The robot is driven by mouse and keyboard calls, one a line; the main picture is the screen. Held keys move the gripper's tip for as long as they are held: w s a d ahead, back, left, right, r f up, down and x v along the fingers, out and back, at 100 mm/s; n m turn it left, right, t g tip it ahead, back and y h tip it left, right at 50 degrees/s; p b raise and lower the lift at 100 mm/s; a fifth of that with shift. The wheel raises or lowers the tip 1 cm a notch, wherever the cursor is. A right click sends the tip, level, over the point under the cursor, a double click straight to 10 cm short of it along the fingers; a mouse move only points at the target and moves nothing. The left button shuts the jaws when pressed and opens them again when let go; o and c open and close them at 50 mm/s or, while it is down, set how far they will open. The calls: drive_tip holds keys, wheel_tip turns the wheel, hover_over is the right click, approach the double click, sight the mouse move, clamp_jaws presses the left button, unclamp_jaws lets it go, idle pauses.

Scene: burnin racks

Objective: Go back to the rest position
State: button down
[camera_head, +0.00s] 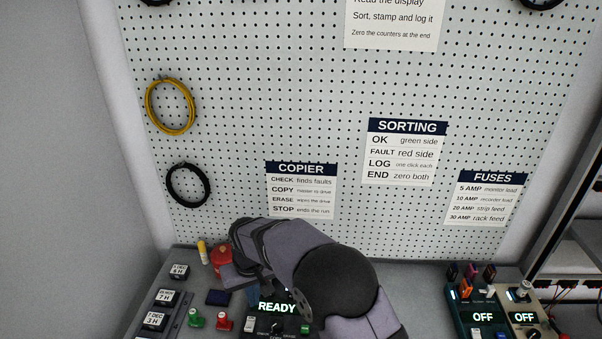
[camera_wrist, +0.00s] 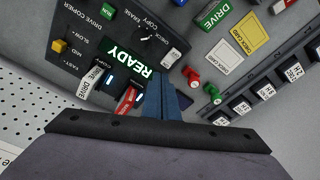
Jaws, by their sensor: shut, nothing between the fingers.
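My gripper (camera_wrist: 162,98) shows in the wrist view with its blue fingers together and nothing between them. A white drive (camera_wrist: 92,82) and a red drive (camera_wrist: 126,101) stand in the copier beside the fingers. In the head view my arm covers part of the copier and hides most of the gripper; the READY display (camera_head: 277,308) shows to the left of the arm.
A green stamp (camera_head: 195,319) and a red stamp (camera_head: 224,320) stand left of the copier. Two units reading OFF (camera_head: 483,317) stand at the right. The pegboard (camera_head: 230,120) with signs and cable coils rises behind.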

drive_tip(key=s+d+r+m, duration=0.1)
drive_tip(key=d+r+m, duration=0.15)
drive_tip(key=d, duration=0.85)
drive_tip(key=s+d+m+g, duration=0.1)
drive_tip(key=s+d+m, duration=0.2)
drive_tip(key=s+d, duration=1.6)
drive_tip(key=shift+s+d+r+h+b, duration=0.3)
drive_tip(key=shift+d+r+h+b, duration=0.1)
drive_tip(key=shift+d, duration=0.5)
